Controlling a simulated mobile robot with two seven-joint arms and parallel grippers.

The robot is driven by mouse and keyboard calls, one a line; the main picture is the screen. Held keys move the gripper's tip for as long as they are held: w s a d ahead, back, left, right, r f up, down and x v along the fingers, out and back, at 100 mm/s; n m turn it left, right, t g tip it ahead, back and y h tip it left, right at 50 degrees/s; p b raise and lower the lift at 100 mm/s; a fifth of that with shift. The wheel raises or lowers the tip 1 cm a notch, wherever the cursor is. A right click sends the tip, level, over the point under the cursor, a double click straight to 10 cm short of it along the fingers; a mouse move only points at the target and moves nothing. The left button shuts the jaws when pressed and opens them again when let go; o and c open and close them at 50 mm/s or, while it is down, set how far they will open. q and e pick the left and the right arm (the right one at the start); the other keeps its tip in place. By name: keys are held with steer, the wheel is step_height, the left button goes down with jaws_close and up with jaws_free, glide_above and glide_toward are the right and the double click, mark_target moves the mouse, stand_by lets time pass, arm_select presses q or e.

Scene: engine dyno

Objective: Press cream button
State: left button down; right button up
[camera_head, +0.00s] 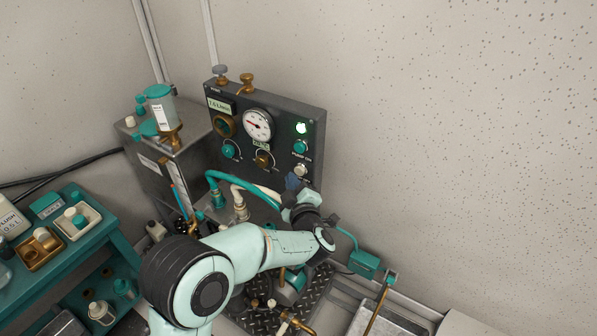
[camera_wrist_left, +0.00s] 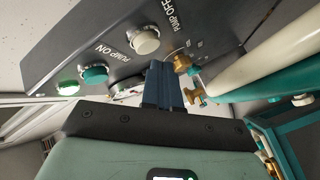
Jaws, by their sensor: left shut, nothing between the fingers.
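The cream button (camera_head: 301,170), labelled PUMP OFF in the wrist view, is the lowest control on the right side of the dark panel (camera_head: 315,140). In the left wrist view the cream button (camera_wrist_left: 145,41) sits just beyond my fingertips. My left gripper (camera_head: 292,182) is shut and empty, close below and left of the button in the head view. Its blue fingers (camera_wrist_left: 161,72) are together and point at the panel. A gap shows between the fingertips and the button, but I cannot tell its depth. My right gripper is not in view.
A teal PUMP ON button (camera_head: 301,147) and a lit green lamp (camera_head: 301,128) are above the cream one. A gauge (camera_head: 257,125) is to the left. Teal and cream hoses (camera_wrist_left: 270,67) with brass fittings run close beside my fingers. The wall right of the panel is bare.

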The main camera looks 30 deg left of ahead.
arm_select(q)
steer(key=shift+w, duration=0.1)
steer(key=shift+w, duration=0.3)
steer(key=shift+w, duration=0.5)
stand_by(0.6)
steer(key=shift+s, duration=0.9)
steer(key=shift+s+a+p, duration=0.2)
steer(key=shift+s+p, duration=0.4)
steer(key=shift+s, duration=1.9)
